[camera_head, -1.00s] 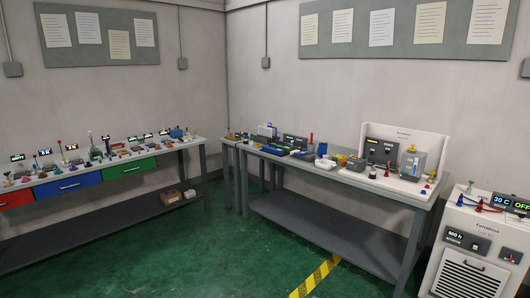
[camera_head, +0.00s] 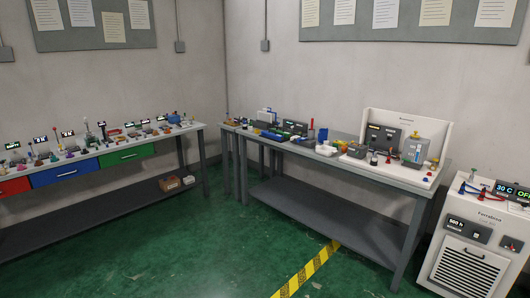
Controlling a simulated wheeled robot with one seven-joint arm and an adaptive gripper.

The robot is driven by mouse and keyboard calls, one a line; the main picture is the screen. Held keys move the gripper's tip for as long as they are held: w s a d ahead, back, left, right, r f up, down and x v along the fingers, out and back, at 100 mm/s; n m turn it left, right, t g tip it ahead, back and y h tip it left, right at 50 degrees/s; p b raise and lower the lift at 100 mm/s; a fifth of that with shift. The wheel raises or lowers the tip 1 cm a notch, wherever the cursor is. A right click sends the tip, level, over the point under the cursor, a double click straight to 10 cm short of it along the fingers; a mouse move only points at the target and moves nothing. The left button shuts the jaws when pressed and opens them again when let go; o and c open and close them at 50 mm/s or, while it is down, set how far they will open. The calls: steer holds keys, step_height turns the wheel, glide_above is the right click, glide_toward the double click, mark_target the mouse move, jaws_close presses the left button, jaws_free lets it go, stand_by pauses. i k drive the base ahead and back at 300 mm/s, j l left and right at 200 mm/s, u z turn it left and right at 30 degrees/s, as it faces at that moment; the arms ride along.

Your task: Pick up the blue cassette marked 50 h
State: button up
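No cassette marked 50 h can be made out; the labels on the small items are too small to read. Blue items show on the middle bench (camera_head: 385,178): a flat blue piece (camera_head: 272,134) toward its left end and a small upright blue piece (camera_head: 323,135) near its middle. I cannot tell whether either is a cassette. A small blue item (camera_head: 172,117) also sits at the right end of the left bench. My gripper is not in view.
The left bench has red, blue and green drawers (camera_head: 127,154) and many small items on top. A white cabinet (camera_head: 465,252) with a "30 C" display stands at the right. Green floor (camera_head: 210,250) with yellow-black tape (camera_head: 308,270) is open in front.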

mark_target(270, 135)
steer(key=i+z, duration=0.25)
steer(key=i, duration=2.05)
steer(key=i+l+u, duration=0.3)
steer(key=i+u, duration=0.15)
steer(key=i, duration=0.55)
steer(key=i+l+u, duration=0.45)
steer(key=i+l, duration=0.15)
steer(key=i, duration=0.35)
steer(key=i+l+u, duration=0.45)
steer(key=i+l, duration=0.4)
steer(key=l, duration=0.1)
